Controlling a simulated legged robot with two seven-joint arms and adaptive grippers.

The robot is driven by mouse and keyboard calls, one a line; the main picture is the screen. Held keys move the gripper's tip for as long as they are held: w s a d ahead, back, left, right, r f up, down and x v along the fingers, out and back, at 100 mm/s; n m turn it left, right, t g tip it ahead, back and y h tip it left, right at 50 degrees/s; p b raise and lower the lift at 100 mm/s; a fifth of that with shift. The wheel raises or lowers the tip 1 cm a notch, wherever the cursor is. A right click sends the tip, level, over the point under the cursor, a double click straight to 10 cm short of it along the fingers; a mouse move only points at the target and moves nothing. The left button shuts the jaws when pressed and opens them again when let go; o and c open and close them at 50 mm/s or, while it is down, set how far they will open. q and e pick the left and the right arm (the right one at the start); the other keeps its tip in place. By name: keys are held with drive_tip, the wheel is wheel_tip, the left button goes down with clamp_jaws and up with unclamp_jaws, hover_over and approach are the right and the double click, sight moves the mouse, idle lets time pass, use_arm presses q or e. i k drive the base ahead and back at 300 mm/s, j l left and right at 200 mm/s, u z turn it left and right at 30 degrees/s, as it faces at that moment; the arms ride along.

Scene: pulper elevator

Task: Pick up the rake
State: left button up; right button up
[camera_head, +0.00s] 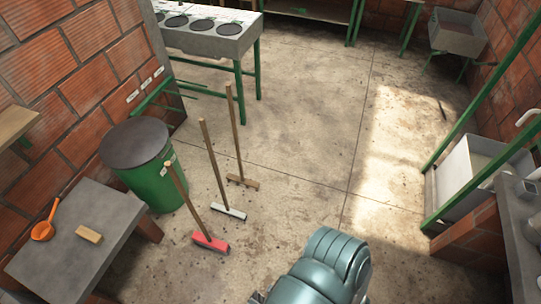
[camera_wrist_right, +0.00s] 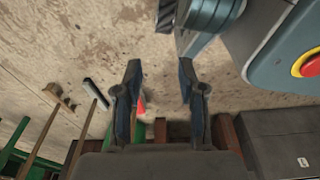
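Three long-handled tools stand tilted on the floor in the head view. One has a plain wooden crosspiece (camera_head: 242,181) and could be the rake, but its teeth cannot be made out. One has a white head (camera_head: 229,211) and one a red head (camera_head: 210,242). In the right wrist view, the wooden head (camera_wrist_right: 58,97) and white head (camera_wrist_right: 96,92) are left of my right gripper (camera_wrist_right: 160,66). A red patch, probably the red head (camera_wrist_right: 141,107), shows beside its left finger. My right gripper is open, with bare floor between its fingertips. My left gripper is not in view.
A green bin (camera_head: 154,184) with a dark lid stands behind the tools. A grey table (camera_head: 85,250) holds an orange scoop (camera_head: 44,229) and a wooden block (camera_head: 88,234). A sink (camera_head: 471,176) in a green frame stands at right. The central floor is clear.

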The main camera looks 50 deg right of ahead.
sight(241, 180)
drive_tip(key=z, duration=1.45)
drive_tip(key=i+l+u, duration=0.1)
drive_tip(key=u, duration=0.35)
drive_tip(key=i+l+u, duration=0.1)
drive_tip(key=u, duration=0.35)
drive_tip(key=i+l+u, duration=0.1)
drive_tip(key=u, duration=0.35)
drive_tip(key=l+u, duration=0.25)
drive_tip(key=u, duration=0.15)
drive_tip(key=l+u, duration=0.2)
drive_tip(key=u, duration=0.25)
